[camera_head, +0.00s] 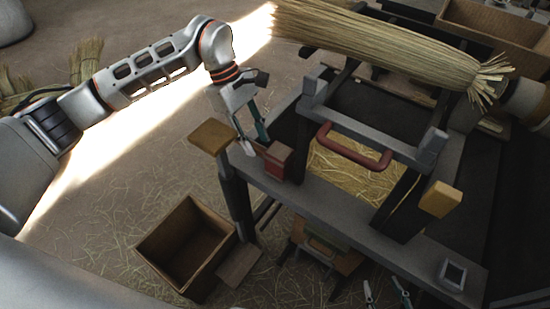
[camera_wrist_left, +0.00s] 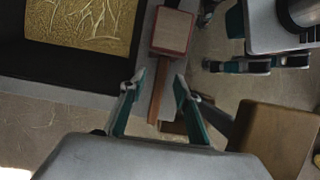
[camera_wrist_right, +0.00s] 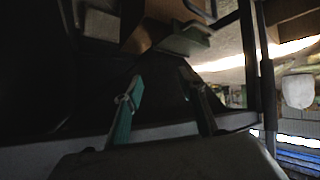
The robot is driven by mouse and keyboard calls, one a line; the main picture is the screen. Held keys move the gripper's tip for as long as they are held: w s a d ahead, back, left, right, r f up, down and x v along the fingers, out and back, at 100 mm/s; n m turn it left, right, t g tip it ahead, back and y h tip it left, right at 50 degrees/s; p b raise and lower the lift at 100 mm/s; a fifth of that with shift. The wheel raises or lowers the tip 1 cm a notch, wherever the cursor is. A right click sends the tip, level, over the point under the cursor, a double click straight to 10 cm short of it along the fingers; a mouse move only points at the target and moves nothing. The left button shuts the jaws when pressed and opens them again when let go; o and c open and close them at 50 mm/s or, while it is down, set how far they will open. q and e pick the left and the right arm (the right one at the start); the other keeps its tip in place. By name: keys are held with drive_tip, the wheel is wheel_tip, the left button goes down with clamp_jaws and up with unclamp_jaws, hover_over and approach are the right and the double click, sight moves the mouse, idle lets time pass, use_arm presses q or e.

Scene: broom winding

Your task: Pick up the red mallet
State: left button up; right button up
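The red mallet's block-shaped head (camera_head: 278,162) sits on the near left corner of the grey machine frame. In the left wrist view the red head (camera_wrist_left: 172,30) is at the top centre, and its brown handle (camera_wrist_left: 157,92) runs down between my finger pads. My left gripper (camera_head: 255,143) is open beside the mallet, with its fingertips (camera_wrist_left: 159,77) on either side of the handle; contact cannot be told. My right gripper (camera_head: 385,286) is low at the bottom of the head view, below the frame's near edge. It is open and empty in the right wrist view (camera_wrist_right: 160,78).
A straw broom bundle (camera_head: 390,45) lies across the top of the machine. A dark red curved handle (camera_head: 352,150) is right of the mallet. Yellow pads (camera_head: 212,137) (camera_head: 440,199) stick up at the near side. An open cardboard box (camera_head: 165,240) stands on the floor.

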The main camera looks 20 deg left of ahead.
sight(259, 148)
use_arm(q)
drive_tip(key=x, duration=0.4)
drive_tip(key=shift+f, duration=0.15)
clamp_jaws()
